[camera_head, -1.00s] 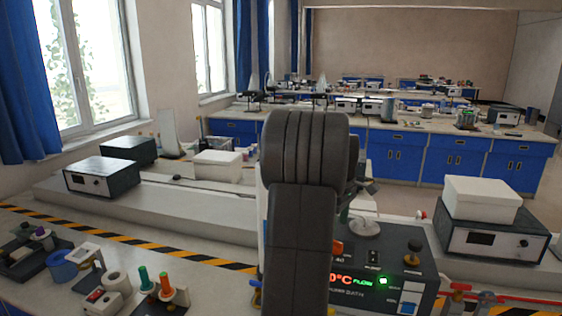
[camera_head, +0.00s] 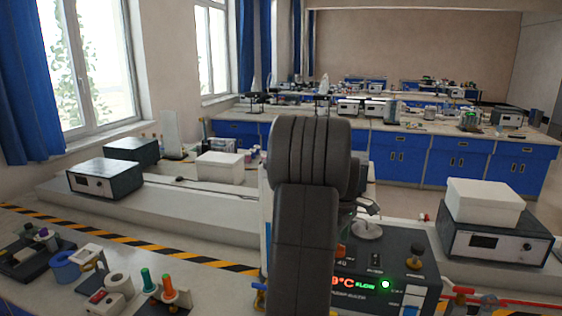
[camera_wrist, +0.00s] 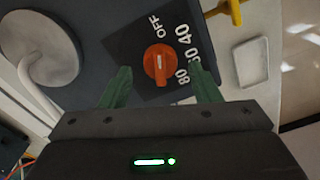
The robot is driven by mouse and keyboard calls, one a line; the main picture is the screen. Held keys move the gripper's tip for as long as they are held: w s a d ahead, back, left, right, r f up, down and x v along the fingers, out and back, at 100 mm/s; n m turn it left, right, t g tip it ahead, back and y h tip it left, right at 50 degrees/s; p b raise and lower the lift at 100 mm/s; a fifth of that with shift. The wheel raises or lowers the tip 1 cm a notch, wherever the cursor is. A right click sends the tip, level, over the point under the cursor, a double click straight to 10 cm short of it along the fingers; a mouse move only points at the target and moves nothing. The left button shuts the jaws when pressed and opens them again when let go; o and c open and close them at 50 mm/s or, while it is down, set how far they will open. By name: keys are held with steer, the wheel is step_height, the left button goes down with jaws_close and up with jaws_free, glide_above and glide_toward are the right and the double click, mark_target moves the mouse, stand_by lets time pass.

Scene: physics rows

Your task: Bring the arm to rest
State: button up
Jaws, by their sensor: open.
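My arm (camera_head: 305,220) stands upright in the middle of the head view and hides most of my gripper. Beyond the fingertips is an orange knob (camera_wrist: 159,64) on a dark panel marked OFF, 40 and 80. The fingers are not closed on the knob; the exact gap to it is hard to tell. The knob belongs to the dark device (camera_head: 395,262) with a lit red and green display.
A round grey plate (camera_wrist: 40,45) with a white curved tube lies left of the knob. A yellow handle (camera_wrist: 226,10) and white tray (camera_wrist: 257,60) are at right. Tape rolls (camera_head: 118,284) and small tools crowd the bench's lower left. A white box (camera_head: 484,202) sits on a device at right.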

step_height(320, 180, up, 13)
step_height(320, 180, down, 13)
steer(key=shift+f, duration=0.5)
steer(key=m+b, duration=0.1)
steer(key=m, duration=0.3)
steer(key=m+b, duration=0.1)
steer(key=m, duration=0.3)
steer(key=shift+m+b, duration=0.35)
steer(key=shift+m, duration=0.05)
step_height(320, 180, up, 14)
